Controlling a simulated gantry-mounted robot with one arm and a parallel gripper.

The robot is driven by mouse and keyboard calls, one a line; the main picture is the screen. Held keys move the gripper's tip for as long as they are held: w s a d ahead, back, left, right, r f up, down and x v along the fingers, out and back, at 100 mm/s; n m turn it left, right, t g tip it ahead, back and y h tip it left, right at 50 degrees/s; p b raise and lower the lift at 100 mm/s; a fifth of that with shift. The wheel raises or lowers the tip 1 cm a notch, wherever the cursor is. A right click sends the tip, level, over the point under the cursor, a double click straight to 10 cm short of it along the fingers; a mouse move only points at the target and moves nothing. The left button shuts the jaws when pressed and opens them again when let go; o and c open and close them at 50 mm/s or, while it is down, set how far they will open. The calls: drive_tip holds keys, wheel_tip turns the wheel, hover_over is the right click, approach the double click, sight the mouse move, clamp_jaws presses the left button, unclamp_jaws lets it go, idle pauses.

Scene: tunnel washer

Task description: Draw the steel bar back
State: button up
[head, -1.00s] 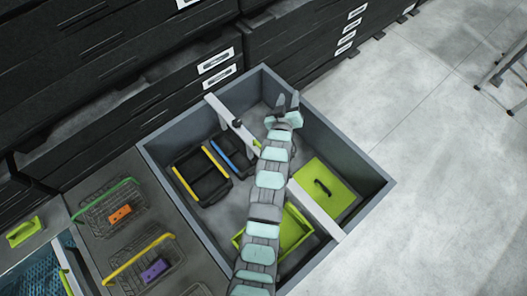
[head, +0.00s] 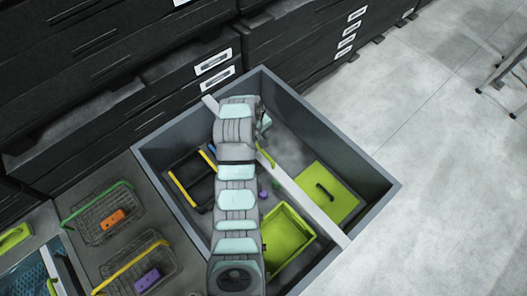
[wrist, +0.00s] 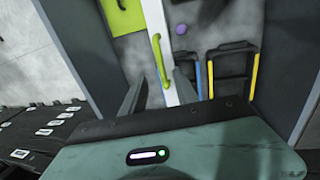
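The steel bar (head: 308,194) is a pale flat strip lying across the big grey box, from its far left wall to its near right wall. A lime-green handle (head: 266,156) is on it, also seen in the wrist view (wrist: 158,60). My arm covers the bar's far part in the head view. In the wrist view the bar (wrist: 157,18) runs down toward my gripper (wrist: 160,88). Its fingers are spread, one on each side of the bar in the picture. Whether they touch the bar, I cannot tell.
Inside the box (head: 365,170) are a green lid (head: 345,203) with a black handle, a green tray (head: 285,238), a purple ball (wrist: 181,29) and black baskets with blue and yellow edges (wrist: 232,72). Wire baskets (head: 104,212) stand left. Dark drawers (head: 300,45) line the back.

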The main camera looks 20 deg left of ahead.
sight(264, 154)
drive_tip(key=f, duration=0.3)
drive_tip(key=w+f, duration=0.1)
drive_tip(key=f, duration=0.2)
drive_tip(key=d+f+p, duration=0.1)
drive_tip(key=f, duration=0.2)
drive_tip(key=shift+w+f, duration=0.25)
drive_tip(key=shift+c, duration=0.3)
clamp_jaws()
idle(0.9)
